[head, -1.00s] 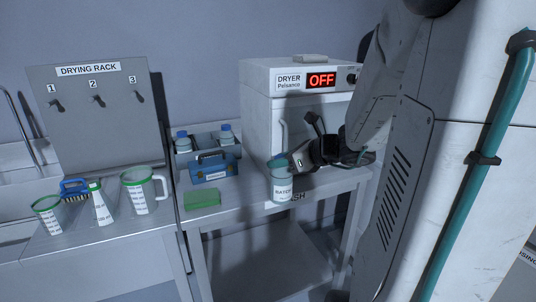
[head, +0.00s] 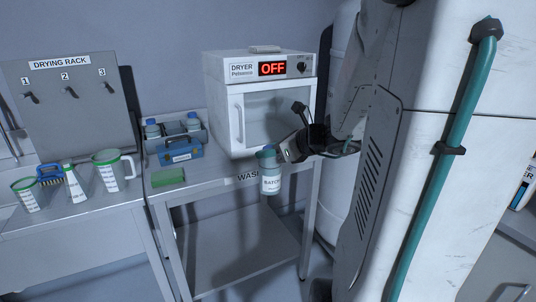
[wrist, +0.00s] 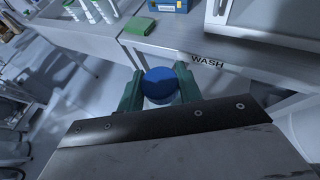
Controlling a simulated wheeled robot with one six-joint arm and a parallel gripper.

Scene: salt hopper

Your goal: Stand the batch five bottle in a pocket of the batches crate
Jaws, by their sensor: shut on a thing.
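A bottle with a blue cap and a label starting "BATCH" (head: 271,182) hangs upright in my gripper (head: 268,151), in front of the table's front edge in the head view. The rest of its label is not readable. In the wrist view my gripper (wrist: 160,90) is shut on it, with the green fingers on both sides of the blue cap (wrist: 160,83). A blue crate (head: 180,152) with a white label stands at the back of the table.
A white dryer (head: 235,110) reading OFF stands behind the gripper. A green sponge (head: 168,177) lies in front of the crate. Green-rimmed jugs (head: 112,168) and a brush (head: 51,174) stand left, below the drying rack (head: 70,100). The table (head: 215,177) is bare near the WASH label.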

